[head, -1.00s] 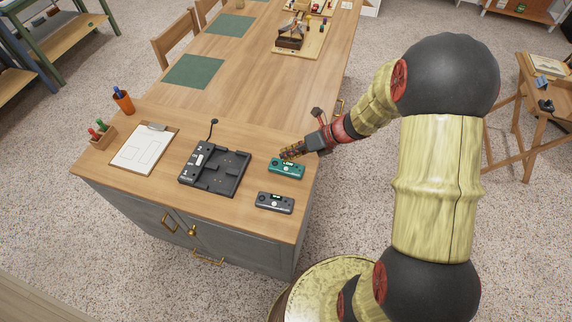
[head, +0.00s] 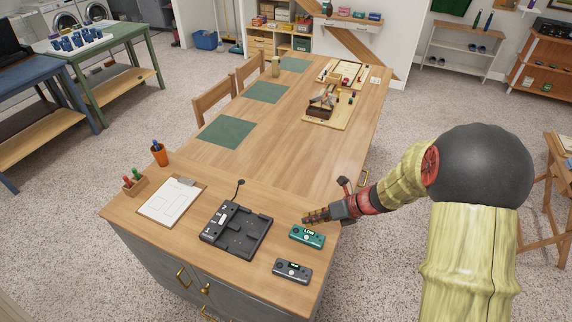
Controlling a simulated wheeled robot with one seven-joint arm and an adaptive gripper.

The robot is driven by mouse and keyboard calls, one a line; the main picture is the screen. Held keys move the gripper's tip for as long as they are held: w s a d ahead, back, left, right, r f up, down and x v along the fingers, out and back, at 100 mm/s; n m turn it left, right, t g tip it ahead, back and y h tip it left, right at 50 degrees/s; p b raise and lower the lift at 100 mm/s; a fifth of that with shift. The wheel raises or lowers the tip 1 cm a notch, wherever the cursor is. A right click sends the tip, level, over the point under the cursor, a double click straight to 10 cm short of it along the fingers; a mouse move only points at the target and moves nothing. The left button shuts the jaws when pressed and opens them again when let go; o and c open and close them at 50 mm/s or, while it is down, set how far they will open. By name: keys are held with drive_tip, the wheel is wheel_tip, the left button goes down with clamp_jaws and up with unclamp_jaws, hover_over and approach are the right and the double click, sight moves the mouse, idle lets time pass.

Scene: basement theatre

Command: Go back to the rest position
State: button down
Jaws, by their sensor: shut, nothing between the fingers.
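My gripper (head: 308,219) is shut and empty. It is over the right side of the wooden table (head: 185,234), just above and behind a green device (head: 307,236) with a lit display. I cannot tell whether the fingertips touch anything. My arm reaches in from the right side of the head view, bent at a large dark joint.
A tray with a model (head: 324,109) sits farther back.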

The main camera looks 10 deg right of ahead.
drive_tip(key=shift+s+f+n, duration=0.1)
drive_tip(key=shift+s+n, duration=0.1)
drive_tip(key=shift+n, duration=0.9)
drive_tip(key=s+r+n+g+h, duration=0.3)
drive_tip(key=s+r+n+g, duration=0.15)
drive_tip(key=s+n, duration=1.1)
drive_tip(key=s+r+n+t+h, duration=0.2)
drive_tip(key=s+r+n, duration=0.1)
drive_tip(key=r+n, duration=0.4)
drive_tip(key=s+r+n+t+h, duration=0.3)
drive_tip(key=r+n, duration=0.5)
drive_tip(key=r, duration=0.5)
drive_tip(key=shift+s+a+r, duration=0.3)
drive_tip(key=shift+t, duration=0.25)
